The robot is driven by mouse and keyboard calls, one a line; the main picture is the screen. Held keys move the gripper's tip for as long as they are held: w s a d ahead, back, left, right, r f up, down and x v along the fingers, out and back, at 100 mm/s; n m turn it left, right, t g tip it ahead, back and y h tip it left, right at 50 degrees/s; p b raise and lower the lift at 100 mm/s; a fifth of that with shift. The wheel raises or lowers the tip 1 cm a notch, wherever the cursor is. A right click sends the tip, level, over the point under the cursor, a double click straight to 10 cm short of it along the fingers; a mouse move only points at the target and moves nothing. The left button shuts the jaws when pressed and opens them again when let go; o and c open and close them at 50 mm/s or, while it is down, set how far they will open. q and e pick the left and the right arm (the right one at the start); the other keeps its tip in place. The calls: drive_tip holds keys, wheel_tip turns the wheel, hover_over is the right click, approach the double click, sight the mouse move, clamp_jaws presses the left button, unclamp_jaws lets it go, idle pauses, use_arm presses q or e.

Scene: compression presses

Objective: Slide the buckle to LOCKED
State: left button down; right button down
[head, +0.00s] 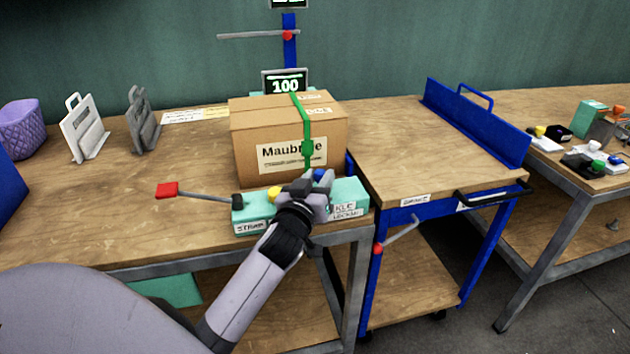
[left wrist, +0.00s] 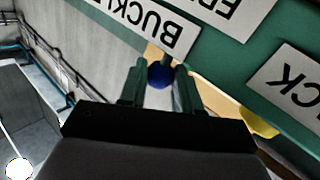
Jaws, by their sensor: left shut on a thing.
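The teal control block (head: 255,214) stands at the table's front edge, before the box. Its blue buckle knob (head: 320,174) is largely covered by my left gripper (head: 311,185). In the left wrist view, the blue knob (left wrist: 160,74) sits between the fingers of my left gripper (left wrist: 161,88), which is shut on it. A label reading BUCKLE (left wrist: 155,24) is beside it, with other labels partly cut off. I cannot tell which end of its travel the knob is at. A green strap with a green buckle (head: 307,148) runs over the cardboard box (head: 250,120). My right gripper is not in view.
A yellow knob (head: 275,193) and a red-handled lever (head: 167,190) are left of my gripper. A display (head: 285,84) reading 100 stands behind the box. A blue-framed cart (head: 430,150) is at the right.

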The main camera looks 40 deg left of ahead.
use_arm(q)
drive_tip(key=w+d, duration=0.1)
drive_tip(key=w+d+b, duration=0.1)
drive_tip(key=w, duration=0.1)
drive_tip(key=shift+d+f, duration=0.1)
drive_tip(key=shift+d, duration=0.2)
drive_tip(key=shift+w+d, duration=0.2)
drive_tip(key=shift+w, duration=0.05)
drive_tip(key=shift+d, duration=0.1)
drive_tip(key=c, duration=0.8)
unclamp_jaws()
drive_tip(key=shift+w, duration=0.1)
